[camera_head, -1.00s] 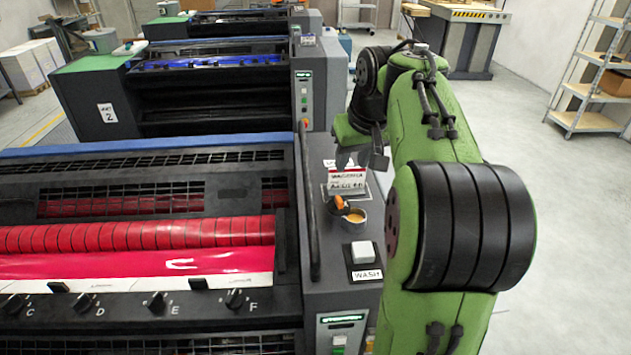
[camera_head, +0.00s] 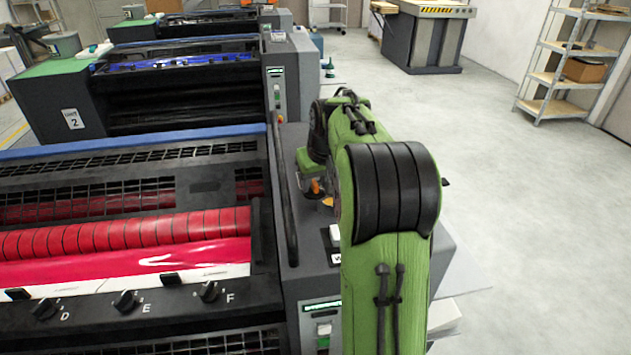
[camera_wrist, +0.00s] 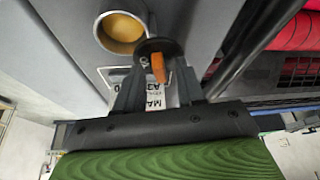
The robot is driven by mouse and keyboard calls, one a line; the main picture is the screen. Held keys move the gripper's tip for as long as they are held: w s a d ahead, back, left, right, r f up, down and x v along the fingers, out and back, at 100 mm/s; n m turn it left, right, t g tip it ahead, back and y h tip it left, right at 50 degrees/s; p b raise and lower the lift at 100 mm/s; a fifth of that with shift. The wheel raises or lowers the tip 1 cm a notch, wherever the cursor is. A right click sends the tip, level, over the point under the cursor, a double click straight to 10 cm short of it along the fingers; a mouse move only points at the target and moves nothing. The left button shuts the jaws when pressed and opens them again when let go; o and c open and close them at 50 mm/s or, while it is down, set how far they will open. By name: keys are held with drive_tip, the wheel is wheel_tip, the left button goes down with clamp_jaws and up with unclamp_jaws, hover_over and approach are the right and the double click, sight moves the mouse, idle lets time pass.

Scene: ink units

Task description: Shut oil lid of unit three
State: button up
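The oil cup (camera_wrist: 122,32) is an open round cup with amber oil inside, on the grey side top of the red-inked unit. It shows partly in the head view (camera_head: 327,202). Its lid (camera_wrist: 152,47) is a dark disc with an orange tab (camera_wrist: 157,68), standing open beside the cup. The orange tab also shows in the head view (camera_head: 316,186). My gripper (camera_wrist: 158,78) is at the lid, its two dark fingers apart on either side of the orange tab, with gaps showing. Whether the fingertips touch the disc's edge cannot be told. In the head view my arm hides most of the gripper.
A white WASH button (camera_head: 335,235) sits nearer on the same top. A dark bar (camera_head: 284,195) runs along the left of this top, beside the red rollers (camera_head: 130,235). A printed card (camera_wrist: 155,92) lies under the fingers. Unit 2 (camera_head: 72,120) stands behind. Open floor lies right.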

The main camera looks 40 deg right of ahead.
clamp_jaws()
drive_tip(key=shift+d+m, duration=0.1)
drive_tip(key=shift+m, duration=0.3)
drive_tip(key=m, duration=0.1)
drive_tip(key=m+h+p, duration=0.1)
drive_tip(key=m, duration=0.1)
drive_tip(key=shift+s+d+r+m+g, duration=0.1)
drive_tip(key=shift+s+d+m+g, duration=0.1)
drive_tip(key=shift+d+m+g, duration=0.15)
drive_tip(key=m, duration=0.1)
drive_tip(key=m+h+p, duration=0.1)
drive_tip(key=m+g+p, duration=0.1)
drive_tip(key=shift+s+d+m+h, duration=0.25)
drive_tip(key=shift+m+h, duration=0.05)
drive_tip(key=shift+m, duration=0.05)
drive_tip(key=m+g+p, duration=0.1)
drive_tip(key=m, duration=0.2)
drive_tip(key=s+m+g+p, duration=0.1)
drive_tip(key=m, duration=0.2)
drive_tip(key=shift+s+d+h+p, duration=0.1)
drive_tip(key=shift+d+h+p, duration=0.1)
drive_tip(key=shift+h+p, duration=0.2)
drive_tip(key=m+g+p, duration=0.1)
drive_tip(key=m, duration=0.2)
drive_tip(key=s+m+g+p, duration=0.1)
drive_tip(key=m, duration=0.2)
drive_tip(key=shift+s+a+g+y, duration=0.1)
drive_tip(key=shift+g+y, duration=0.15)
drive_tip(key=shift+y, duration=0.05)
